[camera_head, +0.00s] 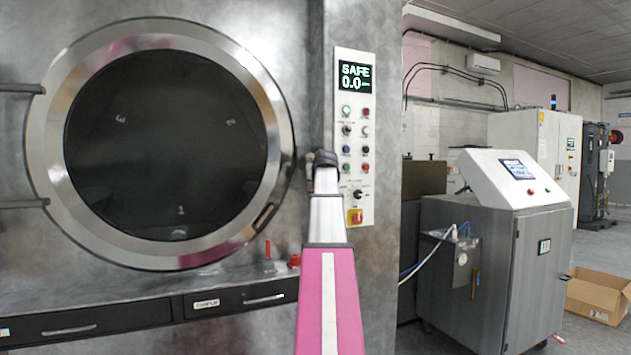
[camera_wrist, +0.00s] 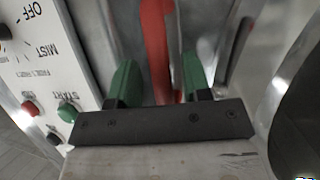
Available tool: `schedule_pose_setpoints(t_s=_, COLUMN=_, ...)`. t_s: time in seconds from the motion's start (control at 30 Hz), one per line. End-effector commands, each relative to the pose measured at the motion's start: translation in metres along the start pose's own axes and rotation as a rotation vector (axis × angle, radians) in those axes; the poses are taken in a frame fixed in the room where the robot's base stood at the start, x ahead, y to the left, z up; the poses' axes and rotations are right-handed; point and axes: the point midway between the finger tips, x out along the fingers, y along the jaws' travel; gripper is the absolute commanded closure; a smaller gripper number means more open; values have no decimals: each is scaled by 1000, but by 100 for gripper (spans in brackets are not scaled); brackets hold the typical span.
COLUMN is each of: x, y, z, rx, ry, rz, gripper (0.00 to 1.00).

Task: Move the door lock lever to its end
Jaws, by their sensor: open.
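The door lock lever is a red bar (camera_wrist: 156,45) in the wrist view, running from the top edge down between the two green fingers of my gripper (camera_wrist: 158,75). The fingers are apart, one on each side of the bar, with a visible gap on both sides. The bar's lower end is hidden behind the dark gripper body. In the head view my arm covers the gripper and the lever, between the round washer door (camera_head: 160,145) and the control panel (camera_head: 353,205). The door looks shut.
The panel's buttons, such as a green START button (camera_wrist: 67,112), are close to the left of my gripper in the wrist view. A ledge with drawers (camera_head: 230,300) runs below the door. A grey cabinet (camera_head: 535,275) and a cardboard box (camera_head: 598,290) stand at right.

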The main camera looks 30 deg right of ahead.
Motion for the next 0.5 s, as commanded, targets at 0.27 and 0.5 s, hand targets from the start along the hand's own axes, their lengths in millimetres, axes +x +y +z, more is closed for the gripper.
schedule_pose_setpoints(t_s=0.27, x=-49, y=0, z=2, rx=0, ry=2, rz=2, gripper=56)
schedule_pose_setpoints(t_s=0.5, x=-87, y=0, z=2, rx=-1, ry=1, rz=1, gripper=56)
